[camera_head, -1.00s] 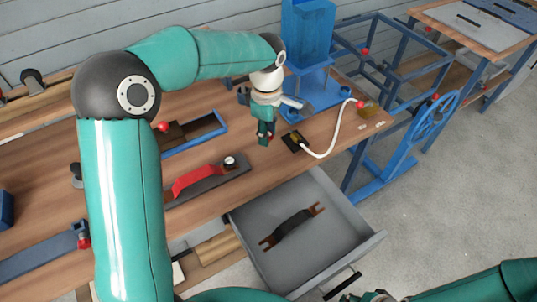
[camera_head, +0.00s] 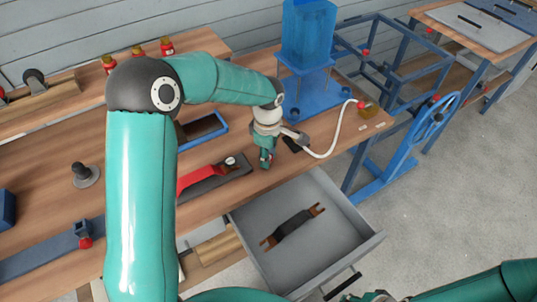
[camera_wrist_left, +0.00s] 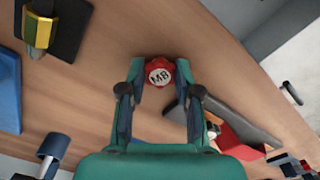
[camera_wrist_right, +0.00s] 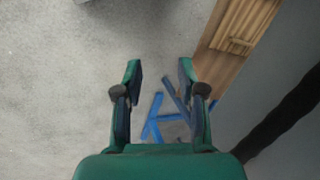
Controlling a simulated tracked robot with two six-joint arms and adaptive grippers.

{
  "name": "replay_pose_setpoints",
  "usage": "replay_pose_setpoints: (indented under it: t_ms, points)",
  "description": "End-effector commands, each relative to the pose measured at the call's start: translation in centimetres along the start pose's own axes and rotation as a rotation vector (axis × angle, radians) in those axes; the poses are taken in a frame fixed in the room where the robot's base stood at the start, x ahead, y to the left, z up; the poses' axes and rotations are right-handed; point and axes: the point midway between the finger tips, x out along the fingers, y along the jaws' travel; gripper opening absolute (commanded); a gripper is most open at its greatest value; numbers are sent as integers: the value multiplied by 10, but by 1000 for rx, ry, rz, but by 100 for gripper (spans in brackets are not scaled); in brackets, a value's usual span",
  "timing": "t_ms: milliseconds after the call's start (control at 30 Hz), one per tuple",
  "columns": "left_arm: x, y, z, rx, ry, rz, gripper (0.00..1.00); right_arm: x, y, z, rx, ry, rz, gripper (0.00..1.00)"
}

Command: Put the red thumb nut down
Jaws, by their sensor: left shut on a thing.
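The red thumb nut (camera_wrist_left: 160,72), with a round pale face marked M8, sits between the fingertips of my left gripper (camera_wrist_left: 161,78) in the left wrist view. The left gripper is shut on it. In the head view the left gripper (camera_head: 266,162) points down near the front edge of the wooden bench (camera_head: 215,207), beside the red-handled tool. I cannot tell whether the nut touches the bench top. My right gripper (camera_wrist_right: 160,75) is open and empty over the grey floor in the right wrist view.
The red-handled tool (camera_head: 205,176) lies on a dark base left of the left gripper. A blue press (camera_head: 312,93) stands behind, with a black pad (camera_head: 292,145) and white cable (camera_head: 330,145) close by. An open grey drawer (camera_head: 245,240) holding a dark strap (camera_head: 292,228) juts out below.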

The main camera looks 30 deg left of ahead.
Motion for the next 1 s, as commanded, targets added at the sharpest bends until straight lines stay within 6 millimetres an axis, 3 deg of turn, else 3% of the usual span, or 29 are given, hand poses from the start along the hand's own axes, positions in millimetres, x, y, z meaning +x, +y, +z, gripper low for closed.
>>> replay_pose_setpoints:
  t_ms: [67, 100, 233, 667, 1000]
  points:
    - [3, 0, 0, 0, 0, 0, 2, 3, 1, 0, 0, 0, 0, 40]
    - [2, 0, 0, 0, 0, 1, 38, 2, 1, 0, 0, 0, 0, 40]
    - [1, 0, 0, 1, 0, 0, 58, 2, 1, 0, 0, 0, 0, 40]
    - [-5, 1, 0, 0, 0, 3, 58, 0, 0, 0, 0, 0, 0, 40]
    - [-65, 1, 0, 0, 0, 7, 58, 5, 2, 0, 0, 0, 0, 40]
